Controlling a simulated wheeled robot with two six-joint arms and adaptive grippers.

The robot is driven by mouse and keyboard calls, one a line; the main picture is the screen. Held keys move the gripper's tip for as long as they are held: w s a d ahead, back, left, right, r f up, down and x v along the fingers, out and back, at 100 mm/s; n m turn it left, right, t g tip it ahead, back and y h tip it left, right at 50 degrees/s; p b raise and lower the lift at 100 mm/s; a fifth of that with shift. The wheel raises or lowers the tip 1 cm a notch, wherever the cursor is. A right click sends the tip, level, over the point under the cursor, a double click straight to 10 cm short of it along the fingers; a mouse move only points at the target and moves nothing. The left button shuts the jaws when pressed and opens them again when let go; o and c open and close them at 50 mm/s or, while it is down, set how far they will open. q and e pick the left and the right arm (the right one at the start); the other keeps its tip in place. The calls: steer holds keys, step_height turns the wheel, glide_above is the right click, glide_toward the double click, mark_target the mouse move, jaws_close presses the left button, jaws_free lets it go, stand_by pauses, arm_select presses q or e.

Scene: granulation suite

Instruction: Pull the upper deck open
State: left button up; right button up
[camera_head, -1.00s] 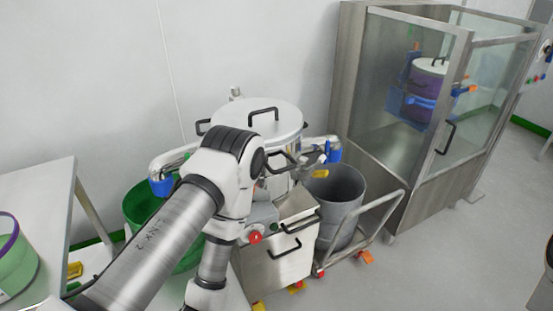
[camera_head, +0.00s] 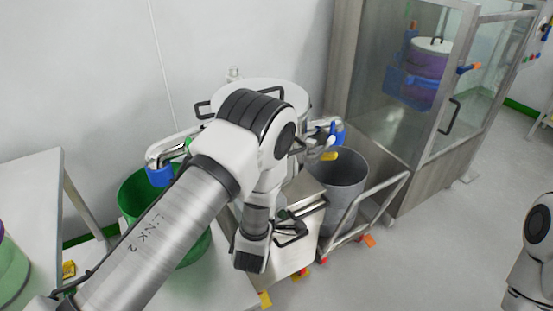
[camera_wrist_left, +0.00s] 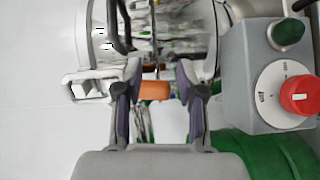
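A round steel machine with a pale lid (camera_head: 294,96) stands against the wall, partly hidden by my left arm. Below its front is a steel cabinet (camera_head: 292,260) with black handles (camera_head: 308,208). I cannot tell which part is the upper deck. A shiny curved steel wall (camera_wrist_left: 182,35) lies beyond. My right gripper is not in view.
A grey control box (camera_wrist_left: 262,75) with a red knob (camera_wrist_left: 299,95) is close right of the left gripper. A green bin (camera_head: 140,200) stands left, a grey bin (camera_head: 342,185) on a cart right.

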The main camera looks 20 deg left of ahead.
mark_target(295, 152)
arm_select(q)
steer(key=shift+m+t+h, duration=0.3)
steer(key=shift+m+t, duration=0.1)
steer(key=shift+t, duration=0.5)
steer(key=w+r, duration=0.1)
steer(key=w, duration=0.2)
steer(key=w+d+r, duration=0.1)
steer(key=w+r, duration=0.1)
steer(key=w, duration=0.1)
steer(key=w+d+r, duration=0.1)
steer(key=w+r, duration=0.1)
steer(key=w, duration=0.1)
steer(key=shift+w+d+r, duration=0.2)
steer(key=shift+w+r, duration=0.05)
steer(key=shift+w, duration=0.1)
steer(key=shift+w+d, duration=0.15)
steer(key=shift+w, duration=0.25)
jaws_close()
